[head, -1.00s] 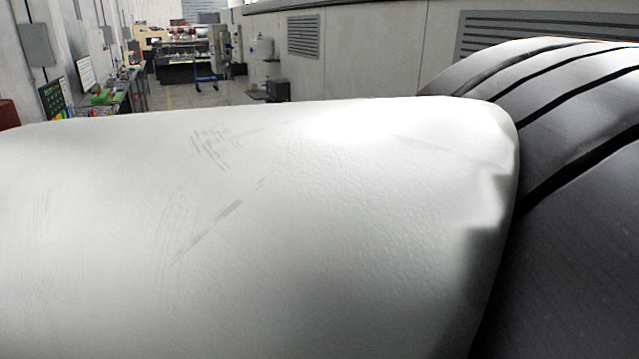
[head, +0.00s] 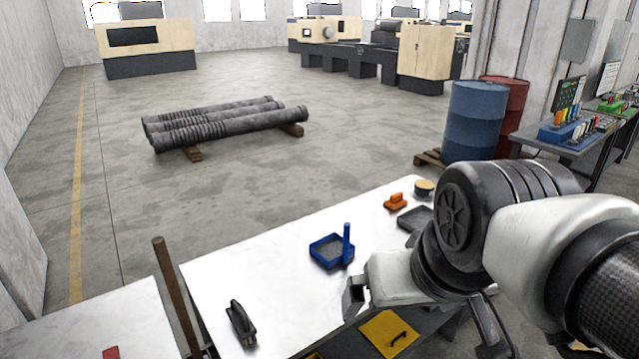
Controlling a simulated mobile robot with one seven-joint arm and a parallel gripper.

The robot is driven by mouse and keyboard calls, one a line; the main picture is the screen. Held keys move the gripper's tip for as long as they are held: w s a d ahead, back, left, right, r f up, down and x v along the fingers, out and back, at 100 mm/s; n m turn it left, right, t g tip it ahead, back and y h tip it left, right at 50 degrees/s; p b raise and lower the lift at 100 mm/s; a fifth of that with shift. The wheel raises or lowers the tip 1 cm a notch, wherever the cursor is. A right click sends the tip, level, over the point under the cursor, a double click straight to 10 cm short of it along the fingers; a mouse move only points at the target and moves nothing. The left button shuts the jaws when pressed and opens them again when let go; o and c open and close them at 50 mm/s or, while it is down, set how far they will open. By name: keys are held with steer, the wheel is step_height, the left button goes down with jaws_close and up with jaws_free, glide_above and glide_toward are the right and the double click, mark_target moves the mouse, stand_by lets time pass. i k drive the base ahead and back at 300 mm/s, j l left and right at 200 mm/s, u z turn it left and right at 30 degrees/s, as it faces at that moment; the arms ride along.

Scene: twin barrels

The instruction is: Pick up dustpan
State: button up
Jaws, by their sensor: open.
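A blue square pan with a grey inside and an upright blue handle, which looks like the dustpan (head: 318,256), sits on the white tabletop (head: 225,280) in the head view. My gripper (head: 420,314) is open, to the right of the pan and nearer to me, over the table's front edge. It is apart from the pan, and nothing shows between its fingers. The pan is in plain view; my arm covers part of the table's right side.
A black tool (head: 241,322) lies at the table's front left. An orange object (head: 396,201), a yellow-topped round item (head: 424,187) and a dark tray (head: 413,219) are at the back right. A brown pole (head: 176,295) rises at the left. Barrels (head: 474,120) stand behind.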

mark_target(333, 250)
steer(key=z, duration=1.25)
steer(key=u, duration=1.25)
steer(key=i+l+u, duration=0.4)
steer(key=l, duration=0.2)
steer(key=i+l+u, duration=0.2)
steer(key=l, duration=0.15)
steer(key=i+l+u, duration=0.2)
steer(key=l, duration=0.15)
steer(key=l+u, duration=0.2)
steer(key=l, duration=0.2)
